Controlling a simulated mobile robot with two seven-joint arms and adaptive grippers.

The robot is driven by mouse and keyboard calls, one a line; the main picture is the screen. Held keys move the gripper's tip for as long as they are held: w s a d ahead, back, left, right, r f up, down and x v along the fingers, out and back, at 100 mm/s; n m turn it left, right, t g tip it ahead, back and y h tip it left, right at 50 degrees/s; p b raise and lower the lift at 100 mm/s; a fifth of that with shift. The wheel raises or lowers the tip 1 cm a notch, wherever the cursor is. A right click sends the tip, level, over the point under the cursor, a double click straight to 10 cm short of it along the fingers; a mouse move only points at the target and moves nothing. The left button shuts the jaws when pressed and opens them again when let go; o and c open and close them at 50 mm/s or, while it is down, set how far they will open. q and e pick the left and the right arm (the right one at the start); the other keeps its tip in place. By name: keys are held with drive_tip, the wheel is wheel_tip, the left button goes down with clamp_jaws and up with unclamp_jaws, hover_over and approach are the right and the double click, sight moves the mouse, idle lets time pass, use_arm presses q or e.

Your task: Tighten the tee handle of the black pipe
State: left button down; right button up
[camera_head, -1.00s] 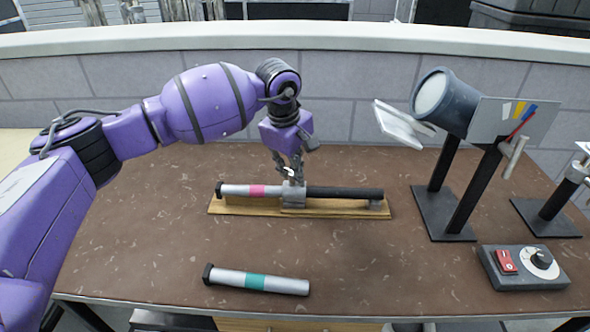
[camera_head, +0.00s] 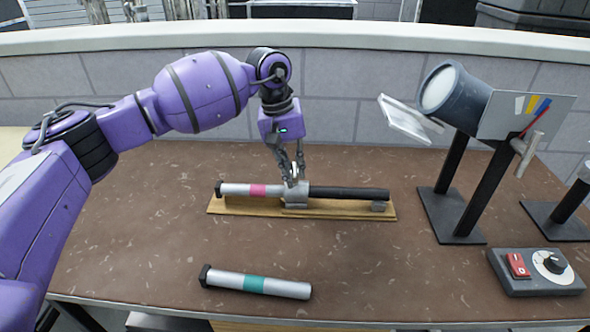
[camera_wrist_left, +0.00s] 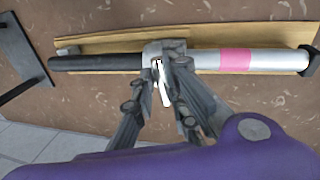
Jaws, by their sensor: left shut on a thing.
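The black pipe (camera_head: 345,193) lies level on a wooden board, its left end in a grey clamp block (camera_head: 295,196). It also shows in the left wrist view (camera_wrist_left: 95,62), entering the block (camera_wrist_left: 163,50) from the left. A silver tube with a pink band (camera_head: 257,190) enters the block from the other side. My left gripper (camera_head: 292,179) points down at the block. In the left wrist view its fingers (camera_wrist_left: 163,84) are shut on a small pale tee handle (camera_wrist_left: 161,82) at the block; the fingers partly hide it. My right gripper is not in view.
A second silver tube with a teal band (camera_head: 258,284) lies loose near the table's front edge. A lamp on black stands (camera_head: 452,92) and a control box with a red switch (camera_head: 537,270) stand at the right. The wooden board (camera_head: 230,209) has bare table around it.

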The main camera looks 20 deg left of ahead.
use_arm(q)
drive_tip(key=shift+a+m, duration=0.15)
drive_tip(key=shift+m, duration=0.25)
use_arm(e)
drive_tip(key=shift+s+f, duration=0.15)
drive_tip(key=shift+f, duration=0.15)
use_arm(q)
drive_tip(key=c, duration=1.8)
unclamp_jaws()
drive_tip(key=r, duration=0.4)
drive_tip(key=a+r, duration=0.1)
drive_tip(key=r, duration=0.2)
drive_tip(key=a+r, duration=0.1)
drive_tip(key=r, duration=0.3)
drive_tip(key=shift+s+a+r, duration=0.1)
drive_tip(key=shift+s+r, duration=0.25)
drive_tip(key=shift+s, duration=0.05)
